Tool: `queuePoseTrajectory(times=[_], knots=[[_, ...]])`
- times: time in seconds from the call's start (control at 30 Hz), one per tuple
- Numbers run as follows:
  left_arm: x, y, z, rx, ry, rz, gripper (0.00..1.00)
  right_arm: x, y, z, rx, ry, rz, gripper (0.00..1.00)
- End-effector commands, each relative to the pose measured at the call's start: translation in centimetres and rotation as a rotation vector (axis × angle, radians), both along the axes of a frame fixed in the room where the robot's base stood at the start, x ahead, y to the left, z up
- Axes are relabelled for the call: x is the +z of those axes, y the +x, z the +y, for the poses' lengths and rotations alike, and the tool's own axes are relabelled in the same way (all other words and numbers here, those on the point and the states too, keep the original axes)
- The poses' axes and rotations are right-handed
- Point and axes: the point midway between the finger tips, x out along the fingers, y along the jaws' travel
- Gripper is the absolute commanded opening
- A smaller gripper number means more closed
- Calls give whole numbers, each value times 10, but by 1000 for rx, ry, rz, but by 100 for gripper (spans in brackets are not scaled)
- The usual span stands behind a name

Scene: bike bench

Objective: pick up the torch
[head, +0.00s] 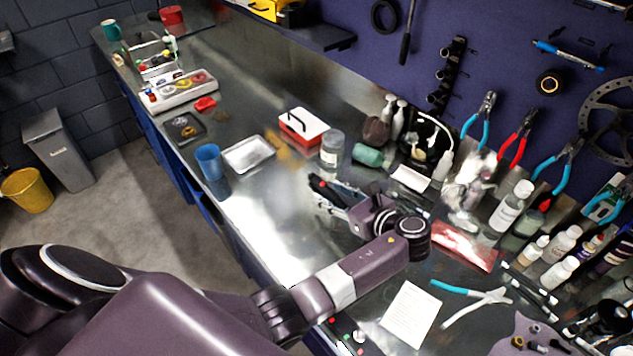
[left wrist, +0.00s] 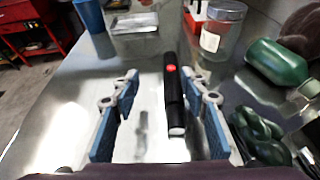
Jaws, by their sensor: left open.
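The torch is a black cylinder with a red button (left wrist: 172,95), seen in the left wrist view. It points away from me over the shiny metal bench and lies closer to the right finger. My left gripper (left wrist: 159,82) is open, with one blue-padded finger on each side of the torch and a gap to the left finger. I cannot tell whether the right finger touches it. In the head view the left gripper (head: 335,194) is low over the bench middle, and a dark bit of the torch (head: 318,184) shows at its fingers. My right gripper is not in view.
A blue cup (head: 208,161) and metal tray (head: 248,154) are to the left. Bottles and pliers crowd the right. Bare bench lies left of the gripper.

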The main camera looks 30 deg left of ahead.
Motion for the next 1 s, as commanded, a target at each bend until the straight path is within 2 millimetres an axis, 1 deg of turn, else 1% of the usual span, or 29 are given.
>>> queuePoseTrajectory(times=[0.03, 0.07, 0.1, 0.17, 0.3, 0.47, 0.63, 0.73, 0.87, 1.0], knots=[[-1, 0, -12, -8, -19, 1, 41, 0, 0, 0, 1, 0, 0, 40], [-1, 0, -16, -11, -26, 1, 41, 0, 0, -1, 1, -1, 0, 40], [-1, 1, -19, -14, -32, 1, 41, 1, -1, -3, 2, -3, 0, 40], [-2, 2, -18, -15, -35, 1, 41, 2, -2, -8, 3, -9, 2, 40], [-7, 8, -5, -14, -34, 1, 41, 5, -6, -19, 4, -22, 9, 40], [-11, 16, 8, -14, -35, 1, 41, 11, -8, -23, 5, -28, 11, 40], [-16, 29, 26, -14, -34, 1, 41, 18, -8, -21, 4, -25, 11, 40], [-23, 33, 36, -15, -35, 3, 41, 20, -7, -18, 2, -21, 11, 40], [-27, 36, 42, -16, -37, 2, 41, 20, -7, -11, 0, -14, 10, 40], [-28, 36, 43, -16, -37, 1, 41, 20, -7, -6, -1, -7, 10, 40]])
